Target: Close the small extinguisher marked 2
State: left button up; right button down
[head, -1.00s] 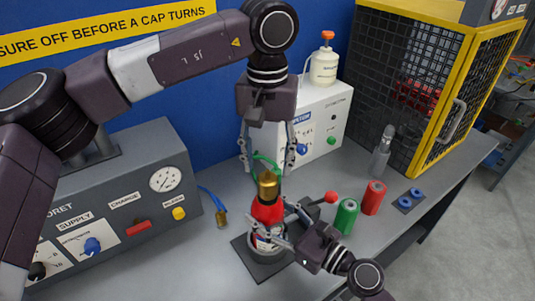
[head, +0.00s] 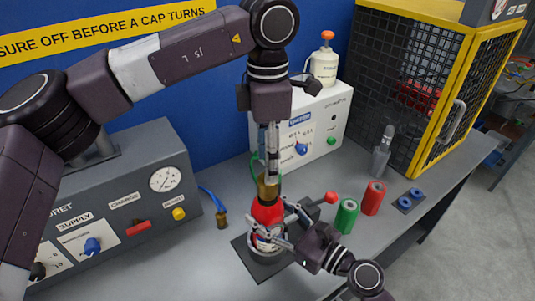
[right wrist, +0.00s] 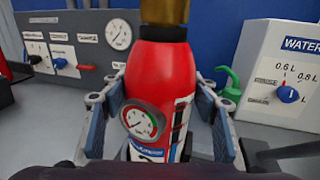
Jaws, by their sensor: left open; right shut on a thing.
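The red extinguisher (head: 266,211) stands upright in a dark base plate (head: 272,271). In the right wrist view its red body (right wrist: 160,75) shows a small round gauge (right wrist: 141,122) and a label whose lower part is cut off. A brass cap (head: 266,191) sits on its top; its lower part shows in the right wrist view (right wrist: 165,12). My right gripper (head: 268,236) is shut around the body, a finger on each side. My left gripper (head: 270,178) points down over the cap, open, its fingers seen edge-on. I cannot tell whether they touch the cap.
A grey supply panel (head: 120,200) stands at left, a white water box (head: 318,125) behind. A green curved piece (right wrist: 230,85) is behind the extinguisher. Green (head: 346,215) and red (head: 373,197) cylinders, a grey nozzle-like part (head: 382,155) and a yellow-framed cage (head: 415,90) are at right.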

pick_arm(q)
jog(key=n, duration=0.5)
jog(key=shift+r+n, duration=0.1)
jog(key=shift+n, duration=0.3)
jog(key=n, duration=0.3)
jog(key=shift+n, duration=0.3)
jog(key=n, duration=0.3)
jog(key=shift+r+n, duration=0.1)
jog(key=shift+n, duration=0.3)
jog(key=n, duration=0.3)
jog(key=shift+n, duration=0.4)
jog(key=n, duration=0.3)
jog(key=shift+r+n, duration=0.1)
jog(key=shift+n, duration=0.2)
jog(key=n, duration=0.6)
jog(key=shift+r, duration=0.1)
